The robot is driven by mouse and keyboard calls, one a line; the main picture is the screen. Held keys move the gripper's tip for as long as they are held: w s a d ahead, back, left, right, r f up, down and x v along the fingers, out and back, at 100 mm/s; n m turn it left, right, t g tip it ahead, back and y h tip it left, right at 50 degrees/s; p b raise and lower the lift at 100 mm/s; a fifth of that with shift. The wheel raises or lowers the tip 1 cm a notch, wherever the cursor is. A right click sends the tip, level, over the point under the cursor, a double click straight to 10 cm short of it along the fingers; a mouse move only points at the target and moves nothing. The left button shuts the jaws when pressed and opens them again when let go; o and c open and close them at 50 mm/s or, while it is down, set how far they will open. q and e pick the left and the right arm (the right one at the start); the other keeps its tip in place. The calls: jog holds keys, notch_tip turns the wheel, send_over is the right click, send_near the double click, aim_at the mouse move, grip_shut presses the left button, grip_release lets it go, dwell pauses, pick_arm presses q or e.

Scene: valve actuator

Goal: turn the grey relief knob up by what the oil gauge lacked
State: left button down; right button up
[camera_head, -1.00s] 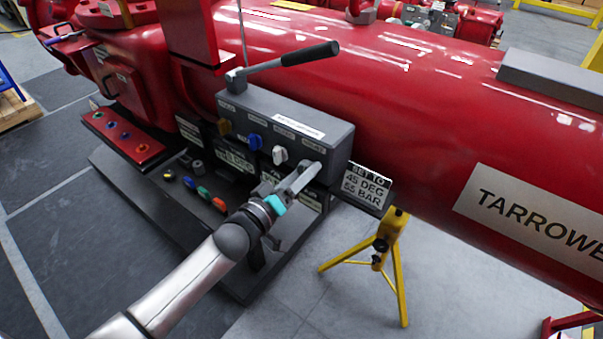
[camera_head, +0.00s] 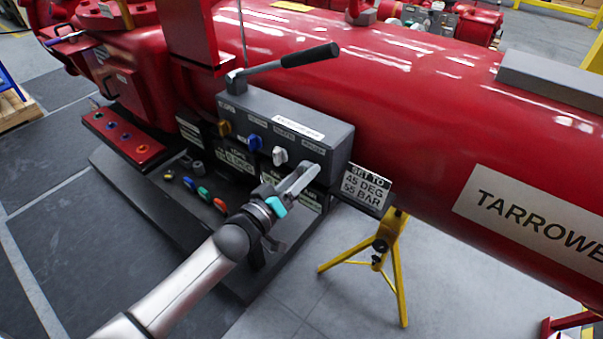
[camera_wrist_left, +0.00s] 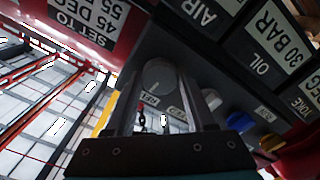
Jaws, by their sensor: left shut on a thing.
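My left gripper (camera_head: 305,175) reaches the right end of the grey control box (camera_head: 285,125). In the left wrist view its two fingers (camera_wrist_left: 158,88) are on either side of the round grey relief knob (camera_wrist_left: 158,74), shut on it. In the head view the fingers hide the knob. The white knob (camera_head: 280,156), blue knob (camera_head: 255,142) and orange knob (camera_head: 225,128) sit in a row to its left. A label reading OIL 30 BAR (camera_wrist_left: 275,42) shows in the left wrist view; I see no readable gauge dial. My right gripper is not in view.
A sign (camera_head: 366,188) reads SET TO 45 DEG 55 BAR, just right of the box. A lever with a black handle (camera_head: 310,54) stands above the box. A yellow stand (camera_head: 390,235) is below the sign. The large red cylinder (camera_head: 420,100) fills the back.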

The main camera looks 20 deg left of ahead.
pick_arm(q)
jog(key=m+p, duration=0.1)
jog(key=m, duration=0.4)
jog(key=shift+p, duration=0.3)
jog(key=m, duration=1.8)
jog(key=shift+d+m, duration=0.1)
jog(key=shift+m, duration=0.2)
jog(key=shift+c, duration=1.2)
grip_release()
